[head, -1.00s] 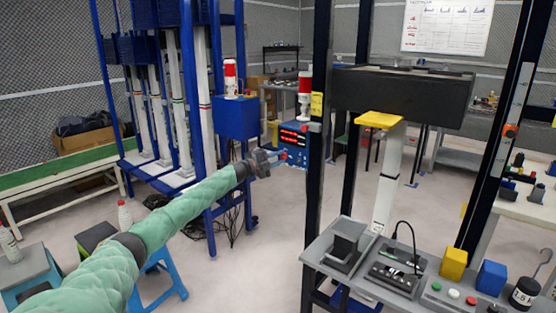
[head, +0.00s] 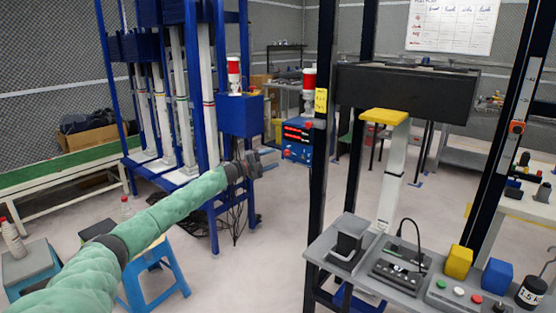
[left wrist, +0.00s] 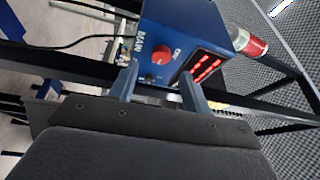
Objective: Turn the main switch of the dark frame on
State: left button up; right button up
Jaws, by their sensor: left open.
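The dark frame (head: 317,190) stands right of centre in the head view. A blue control box (head: 297,141) with red displays is at its left post. In the left wrist view the box (left wrist: 180,40) shows a round red knob (left wrist: 161,55), beside lettering that reads MAIN. The knob's exact setting is too small to tell. My left gripper (head: 260,163) is left of the box and apart from it in the head view. In the left wrist view its two fingers (left wrist: 158,84) are open, with the knob just beyond the gap between them. My right gripper is in neither view.
A red-and-white lamp (head: 309,88) stands above the box. A blue frame (head: 214,120) with its own box (head: 240,115) is behind my left arm. The grey bench (head: 350,262) of the dark frame holds several devices. Blue stools (head: 160,275) stand at lower left.

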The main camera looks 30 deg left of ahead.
pick_arm(q)
jog(key=v, duration=0.2)
jog(key=shift+s+a, duration=0.15)
jog(key=shift+s, duration=0.1)
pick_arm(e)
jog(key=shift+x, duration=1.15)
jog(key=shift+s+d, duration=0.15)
pick_arm(q)
jog(key=shift+f, duration=0.1)
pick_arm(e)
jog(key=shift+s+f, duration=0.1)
